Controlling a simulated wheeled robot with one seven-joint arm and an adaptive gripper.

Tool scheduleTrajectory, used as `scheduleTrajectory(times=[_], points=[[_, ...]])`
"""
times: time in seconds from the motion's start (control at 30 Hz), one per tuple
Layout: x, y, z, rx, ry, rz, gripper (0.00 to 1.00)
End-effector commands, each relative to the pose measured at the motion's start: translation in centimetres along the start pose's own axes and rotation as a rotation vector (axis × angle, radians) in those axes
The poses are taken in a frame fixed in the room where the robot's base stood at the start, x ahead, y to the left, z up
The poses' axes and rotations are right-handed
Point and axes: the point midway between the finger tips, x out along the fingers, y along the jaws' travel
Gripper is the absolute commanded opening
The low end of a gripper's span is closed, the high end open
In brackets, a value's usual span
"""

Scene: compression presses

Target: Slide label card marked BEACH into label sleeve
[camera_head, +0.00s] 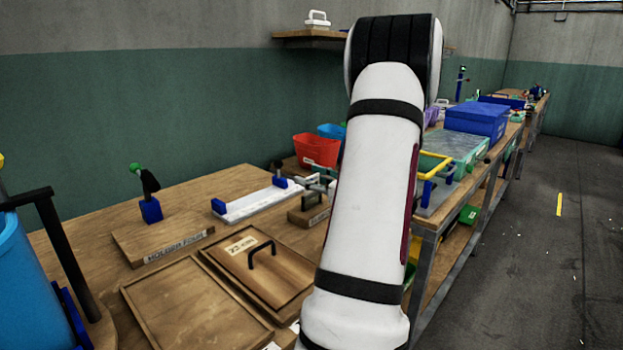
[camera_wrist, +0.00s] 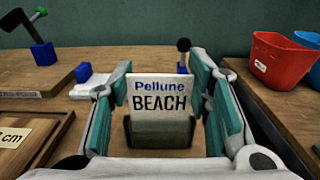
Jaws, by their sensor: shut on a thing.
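The label card marked BEACH (camera_wrist: 160,92) is white with blue "Pellune" above black "BEACH". It stands upright, facing the wrist camera. My gripper (camera_wrist: 161,84) is shut on it, with a teal-padded finger at each side. Below the lettering is a dark olive panel (camera_wrist: 160,134). I cannot tell whether it is the label sleeve or whether the card's lower edge is inside it. In the head view, a small wooden block with a dark front plate (camera_head: 317,218) stands beside my arm. My arm hides much of that area, and the card is not clear there.
A white rail with blue ends (camera_head: 258,203) lies behind the block. A wooden lid with a black handle (camera_head: 262,268) and a wooden tray (camera_head: 190,306) are nearer. A red bin (camera_head: 316,149) stands at the back, also right in the wrist view (camera_wrist: 284,62). A blue lever stand (camera_head: 150,209) is left.

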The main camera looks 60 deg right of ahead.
Motion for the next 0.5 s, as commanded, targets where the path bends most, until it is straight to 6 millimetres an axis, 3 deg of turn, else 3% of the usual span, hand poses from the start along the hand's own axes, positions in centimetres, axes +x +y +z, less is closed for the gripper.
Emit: scheduleTrajectory(times=[0.5], points=[[0.0, 0.0, -1.2, 0.000, 0.000, 0.000, 0.33]])
